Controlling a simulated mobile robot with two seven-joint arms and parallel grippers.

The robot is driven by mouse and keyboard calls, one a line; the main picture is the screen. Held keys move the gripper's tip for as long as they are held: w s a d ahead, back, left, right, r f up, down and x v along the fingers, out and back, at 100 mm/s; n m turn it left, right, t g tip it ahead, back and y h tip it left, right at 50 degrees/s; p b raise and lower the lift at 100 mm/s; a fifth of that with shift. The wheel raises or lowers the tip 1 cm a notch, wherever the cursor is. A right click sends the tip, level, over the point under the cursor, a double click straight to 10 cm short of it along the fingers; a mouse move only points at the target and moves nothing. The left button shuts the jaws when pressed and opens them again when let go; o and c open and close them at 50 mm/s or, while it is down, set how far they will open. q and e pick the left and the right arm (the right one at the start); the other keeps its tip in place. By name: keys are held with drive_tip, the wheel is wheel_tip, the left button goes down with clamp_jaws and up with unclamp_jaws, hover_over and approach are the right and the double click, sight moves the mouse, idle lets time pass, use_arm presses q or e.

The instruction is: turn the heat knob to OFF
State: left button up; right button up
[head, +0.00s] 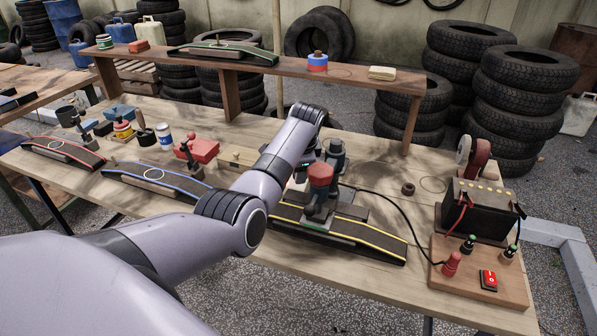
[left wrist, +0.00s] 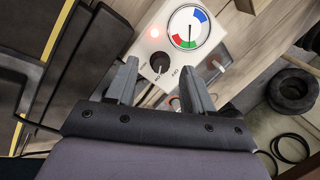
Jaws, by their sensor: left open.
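The black heat knob (left wrist: 160,63) is on a pale panel (left wrist: 146,50) in the left wrist view, with small dark lettering beside it. The lettering is too small to tell where the knob points. My left gripper (left wrist: 158,68) is open, with one finger to each side of the knob in the picture. I cannot tell whether the fingers touch it. In the head view my left arm hides the panel and fingertips. My right gripper is not in view.
A black box with a red switch (head: 488,280) stands on a wooden board (head: 505,288) at the right. A yellow-edged ramp (head: 370,236) and a red-topped tool (head: 320,175) are beside my left wrist. A raised shelf (head: 345,77) runs behind. Several tyres stand beyond the table.

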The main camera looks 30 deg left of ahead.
use_arm(q)
drive_tip(key=shift+x, duration=0.85)
drive_tip(key=shift+r, duration=0.1)
clamp_jaws()
